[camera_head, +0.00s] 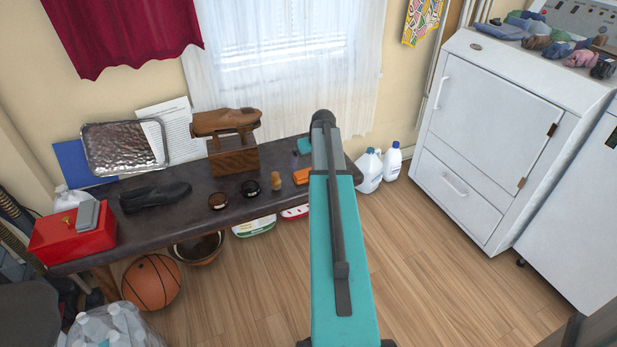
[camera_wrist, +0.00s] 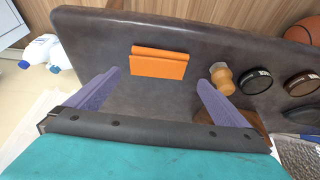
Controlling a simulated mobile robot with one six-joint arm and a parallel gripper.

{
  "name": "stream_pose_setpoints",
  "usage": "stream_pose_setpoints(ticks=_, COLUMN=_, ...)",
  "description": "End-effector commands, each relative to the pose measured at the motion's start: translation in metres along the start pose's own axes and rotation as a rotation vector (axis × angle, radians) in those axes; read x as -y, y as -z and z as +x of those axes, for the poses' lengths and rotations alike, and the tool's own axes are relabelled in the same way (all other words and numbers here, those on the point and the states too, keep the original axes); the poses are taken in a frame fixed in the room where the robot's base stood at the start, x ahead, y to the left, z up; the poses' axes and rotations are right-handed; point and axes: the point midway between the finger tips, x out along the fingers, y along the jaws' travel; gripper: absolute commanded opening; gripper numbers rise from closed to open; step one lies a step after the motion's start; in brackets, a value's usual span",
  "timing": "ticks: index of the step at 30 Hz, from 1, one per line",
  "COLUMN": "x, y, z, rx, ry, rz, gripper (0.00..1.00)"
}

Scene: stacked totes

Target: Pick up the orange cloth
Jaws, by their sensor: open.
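The orange cloth (camera_wrist: 160,63) lies folded on the dark bench, near its right end in the head view (camera_head: 300,177), where my arm stands close beside it. My gripper (camera_wrist: 158,79) is open and empty. In the wrist view its two purple fingers are wide apart, with the cloth ahead of the tips and roughly centred between them. The fingers are not seen touching the cloth. In the head view my arm hides most of the gripper.
A wooden-handled brush (camera_wrist: 222,78) stands right of the cloth in the wrist view, close to one finger. Two round polish tins (camera_head: 250,188) (camera_head: 218,201), a black shoe (camera_head: 155,196) and a wooden shoe stand (camera_head: 233,159) share the bench (camera_head: 190,224). White jugs (camera_head: 369,172) stand on the floor.

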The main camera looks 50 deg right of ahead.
Motion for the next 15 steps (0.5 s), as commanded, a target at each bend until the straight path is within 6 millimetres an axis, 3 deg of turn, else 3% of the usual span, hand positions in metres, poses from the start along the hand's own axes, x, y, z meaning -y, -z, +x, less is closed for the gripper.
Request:
stream_pose_setpoints(ticks=6, x=0.0, y=0.0, z=0.021, rx=0.001, ry=0.0, rz=0.0, gripper=1.0)
stream_pose_setpoints(ticks=15, x=0.0, y=0.0, z=0.022, rx=0.0, ry=0.0, rz=0.0, gripper=1.0)
